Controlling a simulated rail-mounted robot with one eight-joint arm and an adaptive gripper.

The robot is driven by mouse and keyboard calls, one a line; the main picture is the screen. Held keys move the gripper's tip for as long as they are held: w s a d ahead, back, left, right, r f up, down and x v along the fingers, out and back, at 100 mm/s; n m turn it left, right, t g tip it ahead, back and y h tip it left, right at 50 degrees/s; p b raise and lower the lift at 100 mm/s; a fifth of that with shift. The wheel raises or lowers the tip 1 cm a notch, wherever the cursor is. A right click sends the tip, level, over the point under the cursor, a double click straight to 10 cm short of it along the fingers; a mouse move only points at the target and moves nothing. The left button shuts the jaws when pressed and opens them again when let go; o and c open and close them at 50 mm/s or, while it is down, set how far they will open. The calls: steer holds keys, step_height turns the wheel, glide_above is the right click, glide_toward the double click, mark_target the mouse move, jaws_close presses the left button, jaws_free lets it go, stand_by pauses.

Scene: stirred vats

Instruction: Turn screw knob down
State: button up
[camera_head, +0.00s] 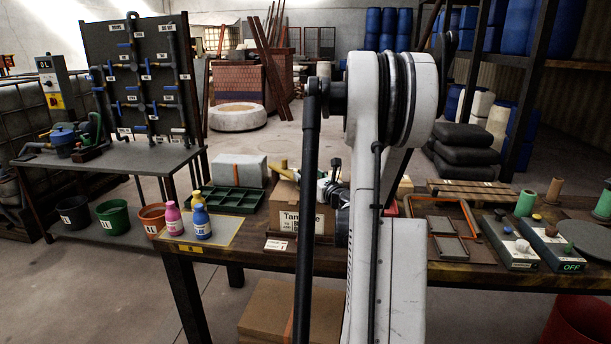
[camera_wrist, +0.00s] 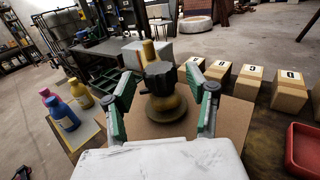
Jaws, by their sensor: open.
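In the wrist view a black lobed screw knob (camera_wrist: 160,77) sits on a brass-coloured body with a round flange (camera_wrist: 166,108) and a post rising behind it. The body stands on a flat brown cardboard surface (camera_wrist: 232,118). My gripper (camera_wrist: 160,73) is open, with one green-padded finger on each side of the knob. I see gaps between the fingers and the knob; how high the fingertips are relative to it is hard to tell. In the head view my arm hides much of this spot, and I cannot make out the knob there.
A pink bottle (camera_head: 174,218) and a blue bottle (camera_head: 201,222) stand at the table's left end. A green tray (camera_head: 225,199) and a grey block (camera_head: 239,170) lie behind. In the wrist view, several small cartons (camera_wrist: 290,92) and a red tray (camera_wrist: 303,148) are at right.

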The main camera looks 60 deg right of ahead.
steer(key=shift+x, duration=1.05)
steer(key=c, duration=1.3)
